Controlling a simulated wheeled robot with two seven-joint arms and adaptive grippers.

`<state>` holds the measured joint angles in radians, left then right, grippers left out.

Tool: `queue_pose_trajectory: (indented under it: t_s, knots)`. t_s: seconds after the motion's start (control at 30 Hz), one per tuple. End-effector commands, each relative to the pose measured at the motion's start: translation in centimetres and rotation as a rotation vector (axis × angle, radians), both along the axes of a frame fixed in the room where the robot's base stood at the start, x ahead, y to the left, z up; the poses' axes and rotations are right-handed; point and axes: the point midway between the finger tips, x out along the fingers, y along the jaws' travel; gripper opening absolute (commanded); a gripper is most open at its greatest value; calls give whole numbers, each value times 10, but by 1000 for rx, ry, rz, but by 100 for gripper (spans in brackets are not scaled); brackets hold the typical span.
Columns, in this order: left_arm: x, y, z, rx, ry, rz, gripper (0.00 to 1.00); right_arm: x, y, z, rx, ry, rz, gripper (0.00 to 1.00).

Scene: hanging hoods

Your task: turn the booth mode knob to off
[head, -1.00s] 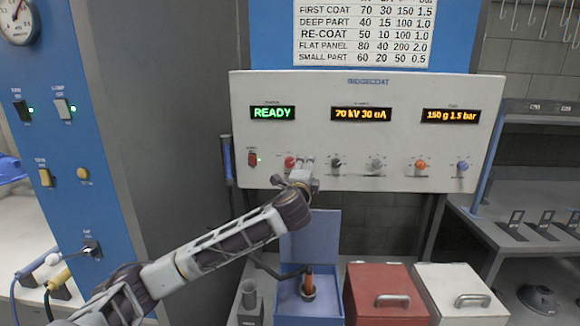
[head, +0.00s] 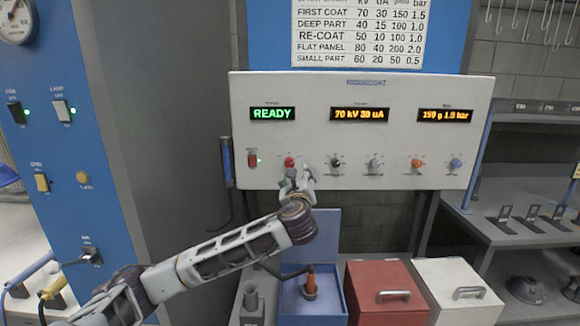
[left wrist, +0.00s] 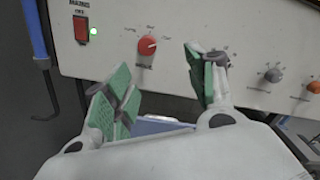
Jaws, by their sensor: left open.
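The control panel (head: 310,95) has a row of knobs along its lower edge. Its leftmost knob is red (head: 289,162); its lettering is too small to read, so I cannot confirm it is the booth mode knob. My left gripper (head: 297,180) is open and empty just below the red knob, apart from it. In the left wrist view the red knob (left wrist: 147,44) shows beyond and between the green-padded fingers (left wrist: 158,80), nearer the left one. The right finger partly covers the black knob (left wrist: 217,57). My right gripper is out of view.
A red mains switch (head: 252,160) with a green light sits left of the red knob. Below the panel are an open blue box (head: 335,290), a red box (head: 365,275) and a white box (head: 440,275). A blue rod (head: 227,163) hangs at the panel's left edge.

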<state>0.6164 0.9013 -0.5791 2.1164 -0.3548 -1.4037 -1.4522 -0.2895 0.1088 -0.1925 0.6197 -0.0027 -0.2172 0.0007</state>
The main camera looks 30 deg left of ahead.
Motion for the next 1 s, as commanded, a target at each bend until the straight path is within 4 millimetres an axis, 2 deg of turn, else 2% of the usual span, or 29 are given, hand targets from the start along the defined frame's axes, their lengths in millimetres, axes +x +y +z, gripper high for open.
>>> queue_pose_trajectory:
  t_s: [0.53,1.0]
  knots:
    - [-8,12,-4,421,297,69,56,5,0,0,0,-5,0,0]
    - [-8,12,-4,472,329,68,56,-5,0,0,1,4,0,0]
